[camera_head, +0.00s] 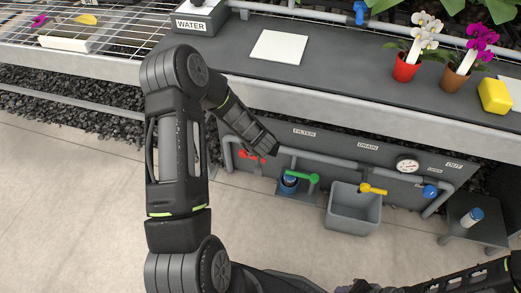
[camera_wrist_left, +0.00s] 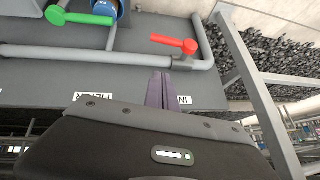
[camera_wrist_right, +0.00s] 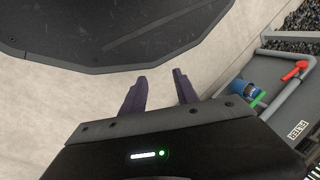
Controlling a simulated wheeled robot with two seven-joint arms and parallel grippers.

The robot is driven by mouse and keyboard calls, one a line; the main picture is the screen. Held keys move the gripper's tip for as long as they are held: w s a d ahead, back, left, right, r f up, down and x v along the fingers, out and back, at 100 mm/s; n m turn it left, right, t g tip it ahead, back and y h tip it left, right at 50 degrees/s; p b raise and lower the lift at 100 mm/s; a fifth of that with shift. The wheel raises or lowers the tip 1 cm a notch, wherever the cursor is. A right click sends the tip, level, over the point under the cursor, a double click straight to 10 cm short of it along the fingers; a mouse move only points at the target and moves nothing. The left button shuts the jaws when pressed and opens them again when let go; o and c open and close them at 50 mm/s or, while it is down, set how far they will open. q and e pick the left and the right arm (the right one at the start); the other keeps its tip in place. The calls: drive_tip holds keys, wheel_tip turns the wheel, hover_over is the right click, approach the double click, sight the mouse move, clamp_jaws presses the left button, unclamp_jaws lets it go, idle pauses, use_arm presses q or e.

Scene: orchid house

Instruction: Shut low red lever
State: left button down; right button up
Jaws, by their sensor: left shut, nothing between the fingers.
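The red lever (camera_head: 246,155) sits low at the left end of the pipe panel, close to a pipe bend. In the left wrist view the lever (camera_wrist_left: 174,44) lies roughly level, just beyond my fingertips. My left gripper (camera_head: 272,151) reaches down over the bench edge beside the lever and hides part of it in the head view. Its fingers (camera_wrist_left: 159,76) are shut and empty, with a visible gap to the lever. My right gripper (camera_wrist_right: 160,76) is open and empty, held over the floor. The right wrist view also shows the red lever (camera_wrist_right: 294,71), far off.
Right of the red lever are a green lever (camera_head: 301,177) above a blue filter, a yellow lever (camera_head: 373,189) above a grey bin (camera_head: 354,212), and a blue valve (camera_head: 430,191). The bench edge (camera_head: 330,115) overhangs the panel (camera_head: 335,145). The floor in front is mostly clear.

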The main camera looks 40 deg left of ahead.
use_arm(q)
drive_tip(key=b+x, duration=0.3)
drive_tip(key=x, duration=0.6)
drive_tip(key=shift+f, duration=0.45)
drive_tip(key=shift+s+f+b, duration=0.3)
drive_tip(key=shift+f+b, duration=0.3)
drive_tip(key=shift+f, duration=0.1)
drive_tip(key=shift+s+a+f+b, duration=0.1)
drive_tip(key=shift+f+b, duration=0.1)
drive_tip(key=shift+f, duration=0.2)
drive_tip(key=shift+s+a+f+b, duration=0.1)
drive_tip(key=shift+f+b, duration=0.05)
drive_tip(key=shift+f, duration=0.2)
drive_tip(key=shift+d, duration=0.15)
